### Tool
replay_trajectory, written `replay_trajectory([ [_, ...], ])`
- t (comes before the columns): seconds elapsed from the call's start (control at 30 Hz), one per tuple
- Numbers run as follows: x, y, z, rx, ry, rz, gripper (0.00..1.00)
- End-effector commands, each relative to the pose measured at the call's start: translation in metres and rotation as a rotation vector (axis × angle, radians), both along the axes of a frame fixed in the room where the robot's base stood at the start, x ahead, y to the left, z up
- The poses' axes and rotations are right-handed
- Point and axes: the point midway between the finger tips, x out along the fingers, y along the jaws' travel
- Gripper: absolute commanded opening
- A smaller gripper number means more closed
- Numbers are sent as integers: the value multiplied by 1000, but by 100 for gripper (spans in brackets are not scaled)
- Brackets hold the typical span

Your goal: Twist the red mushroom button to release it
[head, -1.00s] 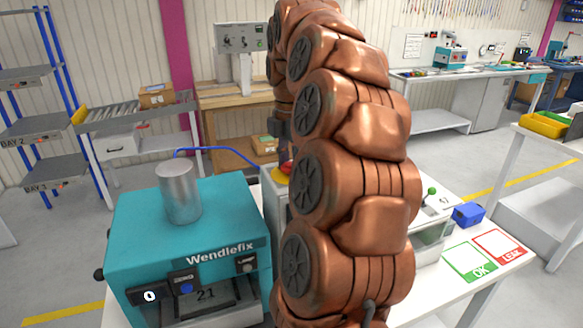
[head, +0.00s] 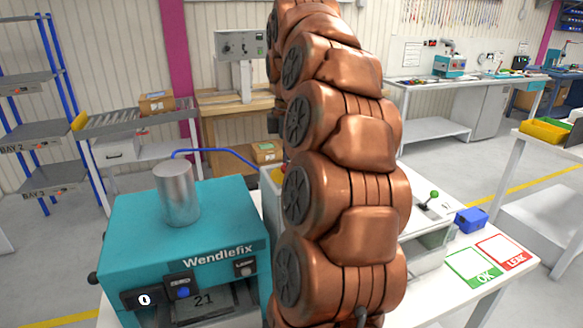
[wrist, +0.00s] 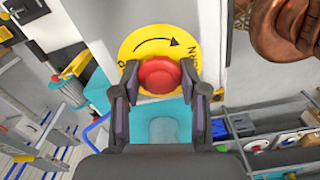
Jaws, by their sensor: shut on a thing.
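The red mushroom button (wrist: 159,76) sits in the middle of a yellow disc (wrist: 134,42) with a black curved arrow, on a pale housing. In the wrist view my gripper (wrist: 159,72) has one finger on each side of the button, shut on its rim. Part of the disc's lettering is hidden behind the fingers.
A teal Wendlefix machine (head: 187,232) with a metal cylinder (head: 177,193) stands left of my arm.

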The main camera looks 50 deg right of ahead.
Motion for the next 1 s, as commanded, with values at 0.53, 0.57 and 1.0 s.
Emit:
replay_trajectory([
  [0.53, 0, 0, 7, 2, 2, 2, 24],
  [0.57, 0, 0, 7, 2, 2, 2, 24],
  [1.0, 0, 0, 7, 1, 1, 2, 66],
])
